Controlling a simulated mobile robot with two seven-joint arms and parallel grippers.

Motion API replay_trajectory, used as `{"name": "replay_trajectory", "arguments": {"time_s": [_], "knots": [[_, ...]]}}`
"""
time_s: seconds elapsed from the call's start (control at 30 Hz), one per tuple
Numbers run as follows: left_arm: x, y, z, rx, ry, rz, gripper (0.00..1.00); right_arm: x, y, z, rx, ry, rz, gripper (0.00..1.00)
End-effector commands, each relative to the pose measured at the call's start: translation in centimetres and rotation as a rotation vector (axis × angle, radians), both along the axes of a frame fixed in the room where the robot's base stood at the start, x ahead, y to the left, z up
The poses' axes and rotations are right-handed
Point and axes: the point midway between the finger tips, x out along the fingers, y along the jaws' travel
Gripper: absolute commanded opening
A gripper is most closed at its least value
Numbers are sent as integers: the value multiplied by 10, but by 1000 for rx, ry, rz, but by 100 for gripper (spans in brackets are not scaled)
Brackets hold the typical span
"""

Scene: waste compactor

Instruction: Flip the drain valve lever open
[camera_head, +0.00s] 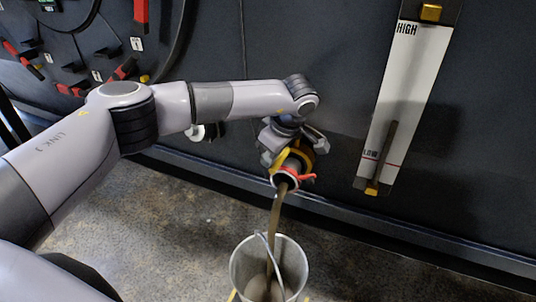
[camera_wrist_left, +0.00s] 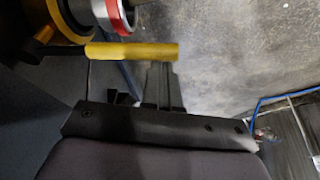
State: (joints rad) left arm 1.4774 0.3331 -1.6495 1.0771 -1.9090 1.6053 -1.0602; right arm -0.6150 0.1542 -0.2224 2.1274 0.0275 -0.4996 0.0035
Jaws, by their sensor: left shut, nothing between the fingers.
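The drain valve's yellow lever (camera_head: 281,160) shows beside the drain outlet, which has a red ring (camera_head: 290,172) and sits low on the dark wall. Brown liquid (camera_head: 275,215) pours from the outlet into a metal bucket (camera_head: 240,268) below. My left gripper (camera_head: 287,143) is at the valve, and its body partly covers the fitting. In the left wrist view the yellow lever (camera_wrist_left: 132,52) lies across the tip of the shut gripper finger (camera_wrist_left: 163,85). I cannot tell whether they touch. Nothing is held. My right gripper is not in view.
A level gauge (camera_head: 408,85) marked HIGH and LOW hangs on the wall at right, with a brown column near its low end. Concrete floor (camera_head: 165,225) lies open left of the bucket.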

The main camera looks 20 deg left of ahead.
Motion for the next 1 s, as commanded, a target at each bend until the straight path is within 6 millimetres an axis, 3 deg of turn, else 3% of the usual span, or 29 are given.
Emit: {"name": "replay_trajectory", "arguments": {"time_s": [0.03,0.53,1.0], "knots": [[-2,-9,-2,-16,5,-17,0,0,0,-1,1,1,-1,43],[-3,-13,5,-22,4,-22,0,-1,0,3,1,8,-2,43],[-8,-24,70,-10,-1,-5,0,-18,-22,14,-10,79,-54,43]]}}
